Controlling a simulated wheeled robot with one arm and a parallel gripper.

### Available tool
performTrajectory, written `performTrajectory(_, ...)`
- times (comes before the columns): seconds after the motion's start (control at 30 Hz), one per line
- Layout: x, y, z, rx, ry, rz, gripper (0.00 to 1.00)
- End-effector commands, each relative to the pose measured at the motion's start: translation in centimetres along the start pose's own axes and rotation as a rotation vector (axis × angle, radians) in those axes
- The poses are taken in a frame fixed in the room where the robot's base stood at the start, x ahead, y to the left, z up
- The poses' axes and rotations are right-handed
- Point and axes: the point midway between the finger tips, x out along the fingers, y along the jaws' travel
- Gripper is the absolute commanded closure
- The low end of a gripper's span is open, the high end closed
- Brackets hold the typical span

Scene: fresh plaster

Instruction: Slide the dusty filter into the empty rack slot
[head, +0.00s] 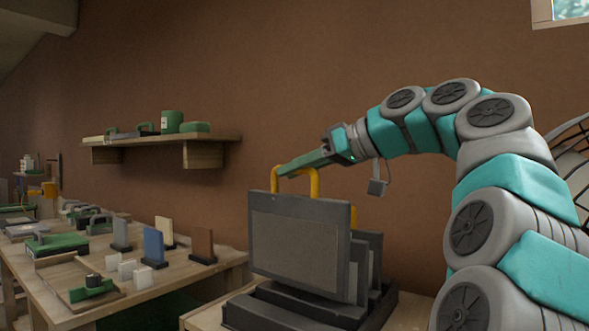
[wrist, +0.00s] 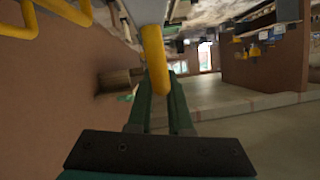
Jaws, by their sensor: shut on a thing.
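The dusty filter (head: 296,245) is a flat dark grey panel with a lighter face and a yellow handle (head: 316,180) on top. It stands upright at the front of the dark rack (head: 285,312). Its lower edge is close to the rack base; I cannot tell whether it sits in a slot. My gripper (head: 287,168) reaches in from the right with its green fingers shut on the yellow handle. In the wrist view the handle (wrist: 155,62) passes between the fingers (wrist: 160,108). The empty slot is not clearly visible.
Other grey filters (head: 368,262) stand close behind in the rack. A workbench (head: 225,262) at left carries small upright panels, including a blue one (head: 154,246). A wall shelf (head: 160,141) holds green containers. More yellow handles (wrist: 14,22) show in the wrist view.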

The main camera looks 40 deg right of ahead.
Motion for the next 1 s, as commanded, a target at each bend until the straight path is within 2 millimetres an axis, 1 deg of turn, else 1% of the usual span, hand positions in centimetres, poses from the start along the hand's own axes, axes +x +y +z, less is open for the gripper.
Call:
performTrajectory(0.1,0.2,0.2,0.7,0.001,0.001,0.001,1.0)
performTrajectory(1.0,2.1,1.3,5.2,0.0,-0.001,-0.001,1.0)
